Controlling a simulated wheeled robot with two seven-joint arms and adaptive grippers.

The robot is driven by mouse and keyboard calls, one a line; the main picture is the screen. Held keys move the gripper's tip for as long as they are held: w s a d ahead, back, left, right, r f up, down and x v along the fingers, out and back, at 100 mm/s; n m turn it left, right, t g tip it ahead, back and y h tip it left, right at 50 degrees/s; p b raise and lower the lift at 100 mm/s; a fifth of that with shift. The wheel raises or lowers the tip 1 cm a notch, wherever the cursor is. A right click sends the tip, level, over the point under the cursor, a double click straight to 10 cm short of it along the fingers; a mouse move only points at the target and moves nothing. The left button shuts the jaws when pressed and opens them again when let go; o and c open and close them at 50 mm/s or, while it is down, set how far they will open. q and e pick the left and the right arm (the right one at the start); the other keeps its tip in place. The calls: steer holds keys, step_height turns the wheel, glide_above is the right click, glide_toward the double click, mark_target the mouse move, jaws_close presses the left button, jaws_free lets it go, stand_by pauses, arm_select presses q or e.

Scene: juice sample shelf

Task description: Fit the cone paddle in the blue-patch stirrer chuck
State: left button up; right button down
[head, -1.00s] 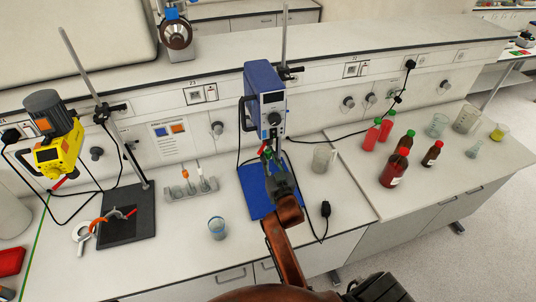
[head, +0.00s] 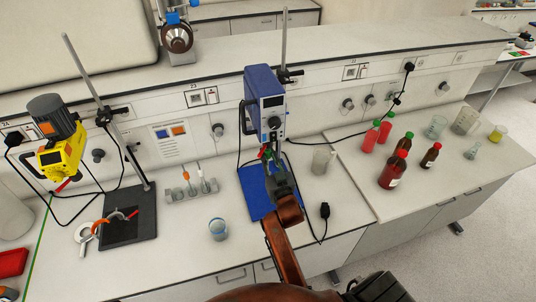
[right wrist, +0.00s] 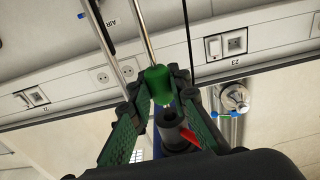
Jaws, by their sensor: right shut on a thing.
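The blue stirrer (head: 264,85) hangs on a stand over a blue base plate (head: 254,190); I cannot make out a separate patch on it. My right gripper (head: 270,160) is just under it. In the right wrist view, my right gripper (right wrist: 160,98) is shut on a green-hubbed piece (right wrist: 160,82), apparently the cone paddle; its cone is not clear. The dark chuck (right wrist: 172,128) with a red lever (right wrist: 190,138) is close to the hub's end. I cannot tell whether they touch or the paddle is inside. My left gripper is not in view.
A yellow stirrer (head: 60,155) stands at the left. A rack (head: 190,193) with orange-topped and white-topped pieces and a small beaker (head: 218,229) are left of the blue plate. A glass beaker (head: 322,160) stands close right, red bottles (head: 393,172) farther right.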

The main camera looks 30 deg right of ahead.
steer(key=shift+r, duration=0.15)
steer(key=c, duration=1.7)
jaws_free()
steer(key=shift+c, duration=0.2)
